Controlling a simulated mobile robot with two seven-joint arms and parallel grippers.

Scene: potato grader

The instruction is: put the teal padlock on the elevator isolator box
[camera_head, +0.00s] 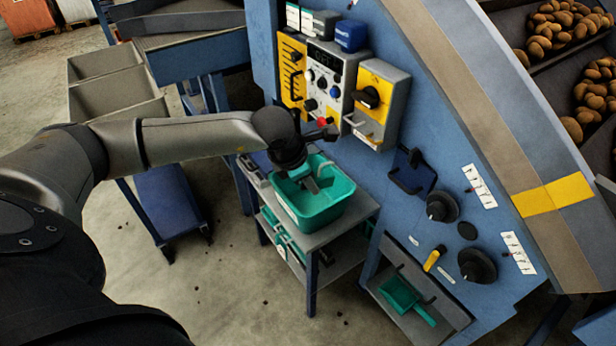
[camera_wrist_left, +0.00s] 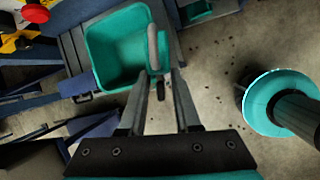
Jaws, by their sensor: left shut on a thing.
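A grey box with a yellow front and a black knob (camera_head: 370,97) is mounted on the blue machine. I cannot read whether it is the elevator isolator box. My right gripper is not in view.
A control panel (camera_head: 325,75) with a red button and a yellow plate (camera_head: 292,65) adjoin the box. The bin stands on a grey stand (camera_head: 345,238). Lower right are black knobs (camera_head: 477,265) and a teal scoop (camera_head: 403,294).

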